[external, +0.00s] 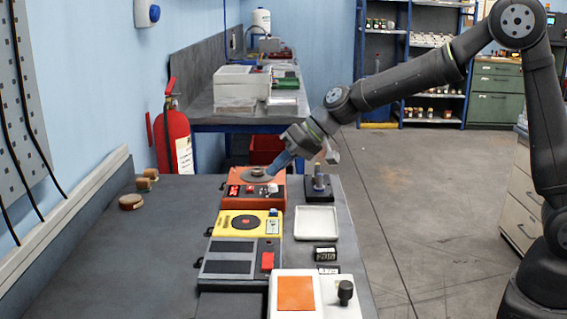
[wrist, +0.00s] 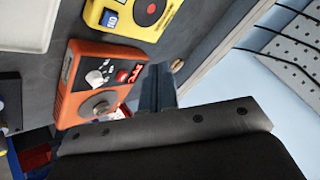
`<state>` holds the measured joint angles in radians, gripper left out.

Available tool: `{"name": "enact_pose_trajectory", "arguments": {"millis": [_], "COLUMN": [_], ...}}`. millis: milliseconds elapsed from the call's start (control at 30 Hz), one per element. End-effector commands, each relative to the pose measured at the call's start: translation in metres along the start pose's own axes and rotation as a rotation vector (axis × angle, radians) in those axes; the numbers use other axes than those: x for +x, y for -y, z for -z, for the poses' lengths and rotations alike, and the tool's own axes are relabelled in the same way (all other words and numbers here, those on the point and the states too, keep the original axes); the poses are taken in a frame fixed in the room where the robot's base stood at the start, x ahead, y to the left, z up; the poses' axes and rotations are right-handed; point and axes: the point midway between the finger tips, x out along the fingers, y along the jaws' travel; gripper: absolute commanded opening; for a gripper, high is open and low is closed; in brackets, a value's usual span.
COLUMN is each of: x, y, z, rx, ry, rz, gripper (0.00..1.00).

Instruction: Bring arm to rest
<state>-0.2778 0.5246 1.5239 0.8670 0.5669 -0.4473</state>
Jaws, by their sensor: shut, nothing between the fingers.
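My gripper (external: 279,164) is at the far end of the bench, reaching down beside the orange device (external: 237,196). In the wrist view my gripper (wrist: 155,75) has its fingers together, with nothing visible between them. The orange device (wrist: 80,107) has a round metal piece on its plate and lies to the left of the fingers there. I cannot tell whether the fingertips touch it.
A yellow device (external: 222,224), a grey two-panel device (external: 230,262) and a white device with an orange pad (external: 295,293) line the bench. A white tray (external: 315,222) and a small dark stand (external: 318,190) are on the right. The left bench area is mostly clear.

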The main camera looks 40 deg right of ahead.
Motion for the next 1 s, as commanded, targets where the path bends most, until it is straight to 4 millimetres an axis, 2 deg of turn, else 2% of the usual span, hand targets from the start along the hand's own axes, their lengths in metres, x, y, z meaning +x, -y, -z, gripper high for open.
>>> {"name": "enact_pose_trajectory", "arguments": {"millis": [233, 300, 333, 433, 500, 700, 1000], "x": [0.033, 0.018, 0.018, 0.034, 0.018, -0.01, -0.012], "y": [-0.025, -0.013, -0.013, -0.025, -0.013, 0.007, 0.012], "z": [-0.025, -0.012, -0.013, -0.026, -0.013, 0.008, 0.007], "rx": [0.004, -0.003, -0.002, 0.002, -0.003, -0.004, -0.389], "ry": [0.005, -0.005, -0.002, 0.004, -0.005, -0.004, 0.12], "rz": [-0.003, 0.002, 0.0, -0.003, 0.001, 0.001, -0.006], "gripper": [0.0, 0.0, 0.0, 0.0, 0.0, 0.0, 0.0]}}
